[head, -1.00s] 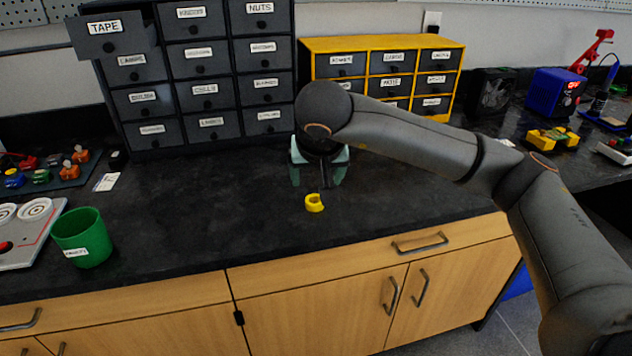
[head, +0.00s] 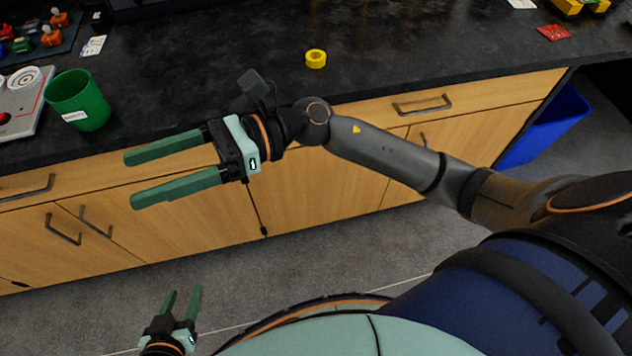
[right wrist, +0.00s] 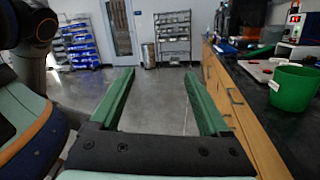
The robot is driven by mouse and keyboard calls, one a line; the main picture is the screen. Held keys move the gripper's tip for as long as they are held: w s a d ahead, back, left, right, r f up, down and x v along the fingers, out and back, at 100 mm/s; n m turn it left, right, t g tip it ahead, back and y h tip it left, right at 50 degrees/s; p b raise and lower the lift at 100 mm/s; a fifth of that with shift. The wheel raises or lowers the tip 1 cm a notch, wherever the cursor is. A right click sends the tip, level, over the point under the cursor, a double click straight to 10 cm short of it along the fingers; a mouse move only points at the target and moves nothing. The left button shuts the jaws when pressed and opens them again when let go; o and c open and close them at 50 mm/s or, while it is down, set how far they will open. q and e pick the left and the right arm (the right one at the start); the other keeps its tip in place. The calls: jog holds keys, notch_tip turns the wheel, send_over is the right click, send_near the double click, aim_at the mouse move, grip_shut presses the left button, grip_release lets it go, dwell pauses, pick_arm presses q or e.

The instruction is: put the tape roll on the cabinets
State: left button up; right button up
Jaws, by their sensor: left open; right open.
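The yellow tape roll (head: 316,59) lies on the dark countertop (head: 215,62), with its hole showing. My right gripper (head: 132,178) is open and empty in front of the counter edge, pointing left, to the lower left of the tape roll and apart from it. Its two green fingers also show spread in the right wrist view (right wrist: 160,76), with nothing between them. My left gripper (head: 183,291) is open and empty, low down over the floor. Wooden cabinets (head: 330,180) stand under the countertop. The labelled drawer cabinets seen earlier are now almost wholly out of view.
A green cup (head: 82,98) stands on the counter at the left; it also shows in the right wrist view (right wrist: 292,88). A grey-white board (head: 20,100) is beside it. A red card (head: 554,32) lies at the right. The counter around the tape roll is clear.

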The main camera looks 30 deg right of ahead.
jog(key=w+d+f+m+t+h, duration=0.45)
jog(key=m+t, duration=0.45)
jog(key=m, duration=0.6)
jog(key=w+d+f+m+t+h, duration=0.3)
jog(key=d+m+t, duration=0.4)
jog(key=m, duration=0.9)
jog(key=s+d+f+m+g+h, duration=0.2)
jog(key=s+f+m+h, duration=0.1)
jog(key=f+m, duration=0.3)
jog(key=s+d+f+m+g+h, duration=0.2)
jog(key=s+f+m, duration=0.3)
jog(key=f, duration=0.5)
jog(key=s+d+f+m+g+h, duration=0.2)
jog(key=s+d+f+m+h, duration=0.1)
jog(key=f+m, duration=0.4)
jog(key=shift+s+d+f+h, duration=0.35)
jog(key=shift+s+f, duration=0.15)
jog(key=shift+s, duration=0.05)
